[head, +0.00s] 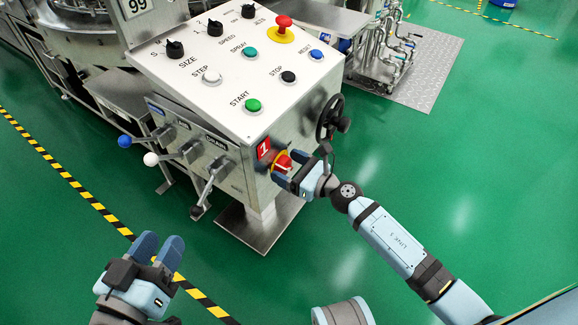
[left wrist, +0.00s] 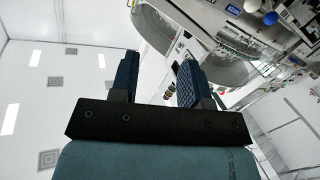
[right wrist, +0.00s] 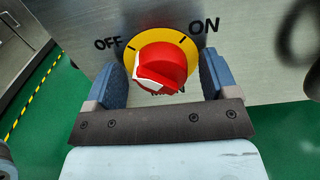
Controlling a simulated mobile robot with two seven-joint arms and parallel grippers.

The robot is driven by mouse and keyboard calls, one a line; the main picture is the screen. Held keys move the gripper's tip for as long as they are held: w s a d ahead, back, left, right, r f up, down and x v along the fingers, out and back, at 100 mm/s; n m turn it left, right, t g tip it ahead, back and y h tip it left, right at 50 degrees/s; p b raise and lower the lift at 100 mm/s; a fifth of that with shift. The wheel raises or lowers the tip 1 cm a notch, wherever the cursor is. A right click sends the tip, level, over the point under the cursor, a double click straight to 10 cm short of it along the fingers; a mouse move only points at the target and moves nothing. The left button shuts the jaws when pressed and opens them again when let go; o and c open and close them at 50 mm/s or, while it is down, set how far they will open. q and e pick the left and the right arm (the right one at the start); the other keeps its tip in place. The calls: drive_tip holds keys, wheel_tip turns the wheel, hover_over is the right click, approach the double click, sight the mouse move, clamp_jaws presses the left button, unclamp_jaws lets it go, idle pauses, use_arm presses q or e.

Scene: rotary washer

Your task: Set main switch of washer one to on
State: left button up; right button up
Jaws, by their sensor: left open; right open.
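The main switch is a red rotary knob (right wrist: 162,66) on a yellow round plate (right wrist: 187,54), marked OFF at left and ON at right, in the right wrist view. In the head view the knob (head: 282,163) is beside the red label "1" (head: 263,149) on the cabinet's side. I cannot tell surely which mark the knob points to. My right gripper (head: 289,168) is open, with its fingers on either side of the knob; contact is unclear. My left gripper (head: 159,247) is open and empty, low at the left, away from the panel.
The control panel (head: 225,75) carries several buttons and dials and a red emergency stop (head: 284,23). A black handwheel (head: 331,118) is close above my right gripper. Levers with ball knobs (head: 151,159) stick out at the panel's front left. The green floor is clear around the pedestal.

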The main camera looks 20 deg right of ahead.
drive_tip(key=shift+c, duration=0.4)
drive_tip(key=c, duration=0.8)
